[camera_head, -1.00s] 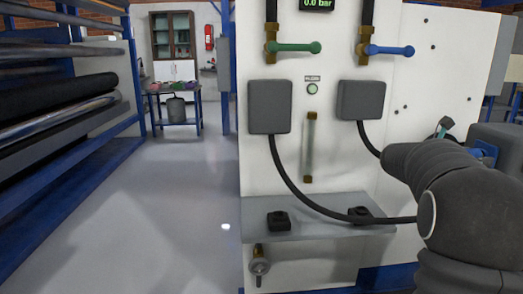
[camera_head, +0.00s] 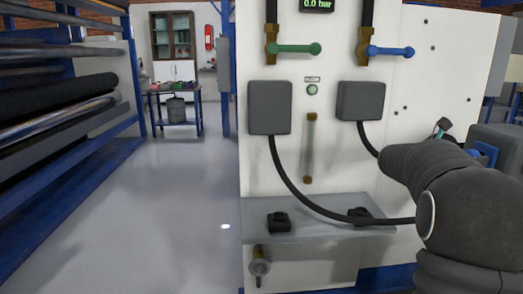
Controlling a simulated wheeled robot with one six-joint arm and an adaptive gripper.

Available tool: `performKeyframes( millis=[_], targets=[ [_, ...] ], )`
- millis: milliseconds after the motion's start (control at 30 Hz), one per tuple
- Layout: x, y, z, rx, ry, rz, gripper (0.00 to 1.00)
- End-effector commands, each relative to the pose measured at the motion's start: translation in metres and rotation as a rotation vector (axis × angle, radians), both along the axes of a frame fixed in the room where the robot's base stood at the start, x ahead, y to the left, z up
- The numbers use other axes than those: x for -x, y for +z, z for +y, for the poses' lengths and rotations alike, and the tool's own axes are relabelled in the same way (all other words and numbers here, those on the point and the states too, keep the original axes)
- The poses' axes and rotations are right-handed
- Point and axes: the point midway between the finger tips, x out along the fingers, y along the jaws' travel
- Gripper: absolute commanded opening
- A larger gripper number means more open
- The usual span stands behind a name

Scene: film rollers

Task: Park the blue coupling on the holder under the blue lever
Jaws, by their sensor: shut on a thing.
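The blue lever (camera_head: 390,51) sits on a brass valve at the upper right of the white panel, turned sideways. A grey shelf (camera_head: 318,236) below carries two black holders: one on the left (camera_head: 278,221), and one on the right (camera_head: 360,214), roughly under the blue lever and partly behind a hose. A black hose (camera_head: 300,193) from the left grey box and a shorter hose (camera_head: 367,140) from the right box run behind my arm. Their far ends are hidden. I cannot make out the blue coupling or my gripper; my dark arm covers the right side.
A green lever (camera_head: 295,48) and a gauge reading 0.0 bar (camera_head: 318,4) are on the panel. A brass fitting (camera_head: 259,266) hangs below the shelf. A roller rack (camera_head: 60,110) stands at left; the floor (camera_head: 170,200) between is clear.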

Motion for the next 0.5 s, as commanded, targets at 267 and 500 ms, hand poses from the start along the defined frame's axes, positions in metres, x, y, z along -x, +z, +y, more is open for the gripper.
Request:
performKeyframes(
  millis=[267,500],
  targets=[
    [0.001,0.001,0.01,0.001,0.0,-0.001,0.0],
    [0.001,0.001,0.018,0.001,0.0,-0.001,0.0]
  ],
)
